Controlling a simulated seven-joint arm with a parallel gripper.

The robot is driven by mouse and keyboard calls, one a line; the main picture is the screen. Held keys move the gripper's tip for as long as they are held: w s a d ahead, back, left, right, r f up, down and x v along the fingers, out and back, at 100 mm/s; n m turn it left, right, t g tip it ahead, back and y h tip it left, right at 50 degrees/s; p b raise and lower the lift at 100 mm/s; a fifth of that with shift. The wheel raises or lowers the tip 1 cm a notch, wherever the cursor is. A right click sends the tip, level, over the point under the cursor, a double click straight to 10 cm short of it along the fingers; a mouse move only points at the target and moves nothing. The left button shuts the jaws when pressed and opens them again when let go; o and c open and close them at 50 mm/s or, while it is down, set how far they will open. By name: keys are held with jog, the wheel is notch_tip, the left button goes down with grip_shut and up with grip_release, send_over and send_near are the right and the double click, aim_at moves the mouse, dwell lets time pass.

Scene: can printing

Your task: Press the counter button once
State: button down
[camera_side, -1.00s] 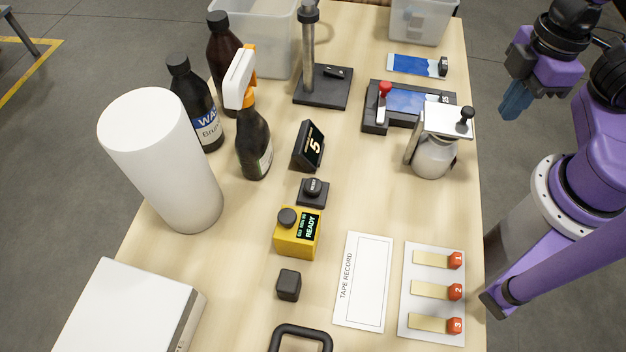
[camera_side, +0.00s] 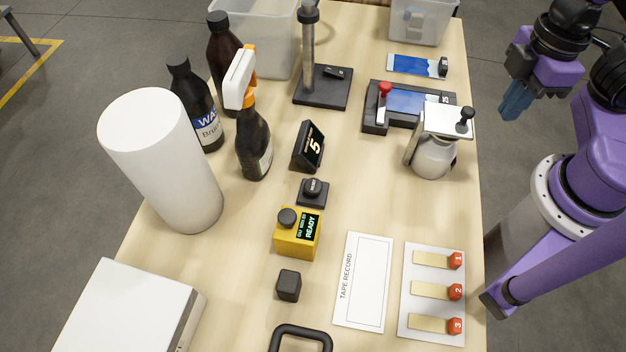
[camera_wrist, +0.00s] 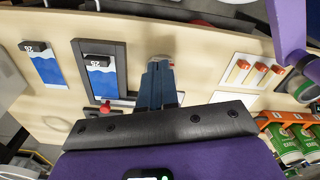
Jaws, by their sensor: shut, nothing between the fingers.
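The counter display (camera_side: 308,147) is a dark tilted screen showing an orange 5, in the middle of the table in the side view. A yellow box (camera_side: 297,238) with a black knob and a screen reading READY is below that. My gripper (camera_side: 514,108) is shut and empty beyond the table's right edge, well away from the button. Its blue-grey fingers also show in the wrist view (camera_wrist: 157,85), where I cannot make out the button.
A dark spray bottle (camera_side: 253,145), a white cylinder (camera_side: 165,165) and dark bottles stand left of the display. A metal post (camera_side: 308,55) on a black base stands behind. A black fixture with a red knob (camera_side: 385,89) and a silver can-like device (camera_side: 434,155) lie between gripper and button.

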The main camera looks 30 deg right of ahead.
jog(key=shift+a, duration=0.1)
dwell(0.8)
jog(key=m+t+y, duration=0.4)
jog(key=m+t, duration=0.4)
jog(key=m, duration=2.6)
send_over(318, 188)
jog(key=shift+f, duration=0.15)
jog(key=shift+f, duration=4.4)
jog(key=shift+f, duration=0.15)
